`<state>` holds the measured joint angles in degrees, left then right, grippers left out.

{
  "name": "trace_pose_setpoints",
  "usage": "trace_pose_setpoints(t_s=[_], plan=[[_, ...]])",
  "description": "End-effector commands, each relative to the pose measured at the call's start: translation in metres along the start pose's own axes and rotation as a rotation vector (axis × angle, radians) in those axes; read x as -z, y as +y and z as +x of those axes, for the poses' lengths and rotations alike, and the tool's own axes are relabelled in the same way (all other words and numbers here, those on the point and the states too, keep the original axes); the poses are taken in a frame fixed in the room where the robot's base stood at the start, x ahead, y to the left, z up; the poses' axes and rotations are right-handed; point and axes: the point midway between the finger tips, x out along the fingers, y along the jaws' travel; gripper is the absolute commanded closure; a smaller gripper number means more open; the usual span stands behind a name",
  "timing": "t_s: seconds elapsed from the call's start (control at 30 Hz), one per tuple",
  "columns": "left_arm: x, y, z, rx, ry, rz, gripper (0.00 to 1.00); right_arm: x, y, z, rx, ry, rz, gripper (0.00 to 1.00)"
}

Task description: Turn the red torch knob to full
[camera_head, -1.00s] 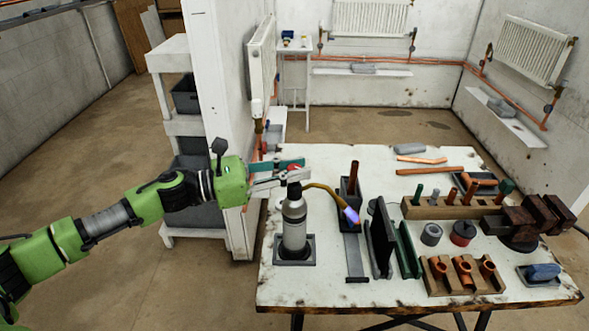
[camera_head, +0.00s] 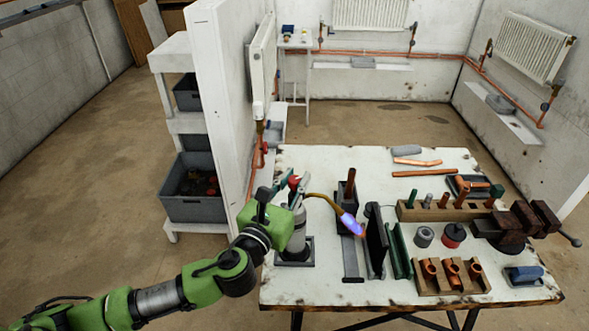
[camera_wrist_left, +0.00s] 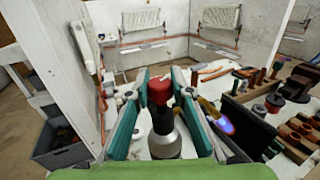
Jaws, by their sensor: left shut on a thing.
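The torch is a grey canister (camera_head: 299,228) standing upright in a square holder (camera_head: 296,261) at the left of the workbench. Its red knob (camera_head: 294,182) is on top, and a brass tube (camera_head: 322,199) curves right to a violet-blue flame (camera_head: 349,223) with an orange tip. My left gripper (camera_head: 289,184) reaches over the torch from the near left. In the left wrist view its teal fingers (camera_wrist_left: 158,82) are on both sides of the red knob (camera_wrist_left: 159,90) and shut on it. My green wrist hides part of the canister in the head view. My right gripper is not in view.
Dark upright plates (camera_head: 375,240) stand just right of the flame. A wooden rack (camera_head: 446,210), a vise (camera_head: 515,225) and copper fittings in a block (camera_head: 452,275) fill the right of the bench (camera_head: 325,293). A white wall post (camera_head: 223,100) stands close left.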

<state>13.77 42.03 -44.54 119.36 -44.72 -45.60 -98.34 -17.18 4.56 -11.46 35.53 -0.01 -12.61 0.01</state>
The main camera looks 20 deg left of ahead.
Motion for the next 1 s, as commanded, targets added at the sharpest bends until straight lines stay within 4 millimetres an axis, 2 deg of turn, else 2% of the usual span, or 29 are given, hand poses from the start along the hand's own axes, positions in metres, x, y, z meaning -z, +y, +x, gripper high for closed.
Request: trace_pose_setpoints(t_s=[0.03, 0.1, 0.4, 1.0], plan=[[-0.004, -0.003, 0.000, -0.036, 0.002, -0.008, 1.00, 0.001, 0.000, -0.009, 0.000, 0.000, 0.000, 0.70], [-0.003, -0.002, 0.000, -0.089, 0.001, -0.006, 1.00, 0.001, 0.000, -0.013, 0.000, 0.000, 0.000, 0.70], [-0.001, -0.001, 0.001, -0.248, 0.001, -0.001, 1.00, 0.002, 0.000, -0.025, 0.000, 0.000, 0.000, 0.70], [0.001, 0.001, 0.001, -0.308, 0.000, 0.002, 1.00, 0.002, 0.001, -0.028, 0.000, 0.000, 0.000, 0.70]])
